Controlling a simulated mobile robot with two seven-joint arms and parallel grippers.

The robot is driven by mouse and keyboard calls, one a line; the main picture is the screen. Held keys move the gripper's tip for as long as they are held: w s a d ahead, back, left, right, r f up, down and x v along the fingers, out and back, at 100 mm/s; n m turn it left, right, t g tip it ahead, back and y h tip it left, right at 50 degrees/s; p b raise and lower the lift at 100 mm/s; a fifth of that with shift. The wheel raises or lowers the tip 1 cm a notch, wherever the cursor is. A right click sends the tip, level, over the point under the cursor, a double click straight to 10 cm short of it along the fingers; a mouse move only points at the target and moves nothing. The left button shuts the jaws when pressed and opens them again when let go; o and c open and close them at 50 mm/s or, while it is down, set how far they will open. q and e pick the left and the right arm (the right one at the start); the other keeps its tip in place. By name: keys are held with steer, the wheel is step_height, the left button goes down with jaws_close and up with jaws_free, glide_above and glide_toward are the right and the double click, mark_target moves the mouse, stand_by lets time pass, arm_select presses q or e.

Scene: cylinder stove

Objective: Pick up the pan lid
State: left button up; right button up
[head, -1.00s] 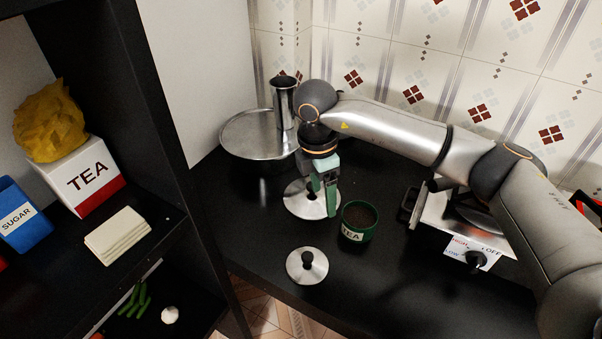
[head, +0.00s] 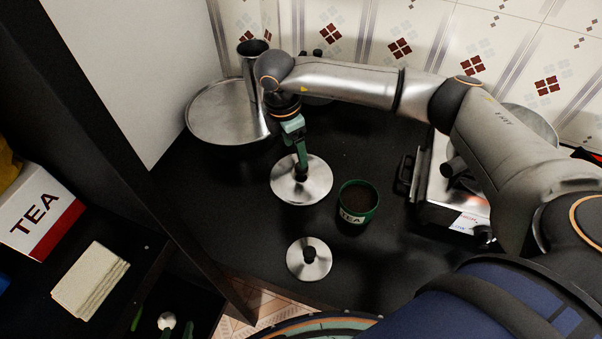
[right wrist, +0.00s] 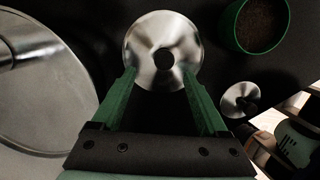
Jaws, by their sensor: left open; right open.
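The pan lid, the larger of two round metal lids, lies on the black counter and shows in the head view (head: 287,190) and in the right wrist view (right wrist: 160,28). It has a dark knob (right wrist: 163,58) at its centre. My right gripper (head: 302,166) is just over the lid; in the right wrist view (right wrist: 158,76) its green fingers are open and empty, one on each side of the near part of the lid, short of the knob. Whether the fingers touch the lid cannot be told.
A green tea canister (head: 358,197) stands close to the right of the lid. A smaller metal lid (head: 309,268) lies nearer the front edge. A large metal pan (head: 222,112) is behind left, and a stove (head: 430,185) is to the right.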

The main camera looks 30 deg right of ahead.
mark_target(301, 172)
steer(key=f, duration=0.3)
steer(key=d+f+p, duration=0.1)
steer(key=shift+s+f, duration=0.4)
steer(key=shift+d+f, duration=0.1)
steer(key=shift+f, duration=0.3)
jaws_close()
stand_by(0.3)
